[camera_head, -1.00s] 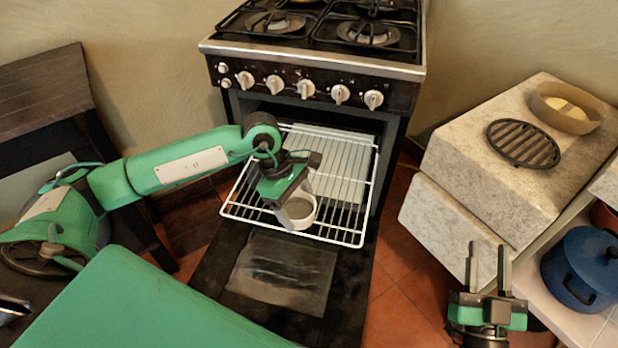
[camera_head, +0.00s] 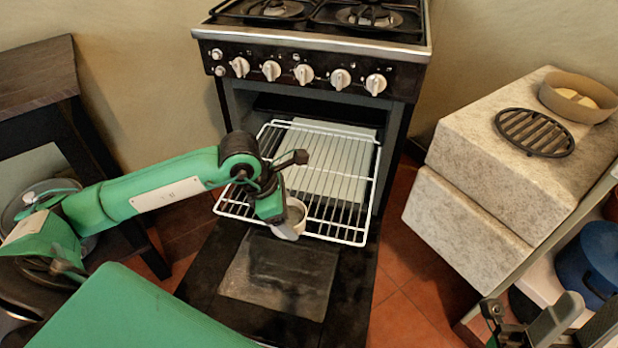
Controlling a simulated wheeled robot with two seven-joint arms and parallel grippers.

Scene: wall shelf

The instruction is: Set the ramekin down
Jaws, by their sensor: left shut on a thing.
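The ramekin (camera_head: 291,220) is a small whitish cup at the front edge of the pulled-out oven rack (camera_head: 349,241). My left gripper (camera_head: 280,217) is shut on its near left side, and the wrist hides part of it. The ramekin is roughly upright. I cannot tell whether its base touches the rack or hangs just in front of it, above the open oven door (camera_head: 280,275). My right gripper (camera_head: 530,325) is at the lower right corner, partly cut off by the frame, with nothing seen in it.
The stove (camera_head: 315,65) stands above the rack. A pale flat tray (camera_head: 335,160) lies deeper in the oven. To the right are stone blocks (camera_head: 470,225) with a round black grate (camera_head: 535,132) and a tan bowl (camera_head: 578,98), and a blue pot (camera_head: 590,260). A dark table (camera_head: 38,75) stands left.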

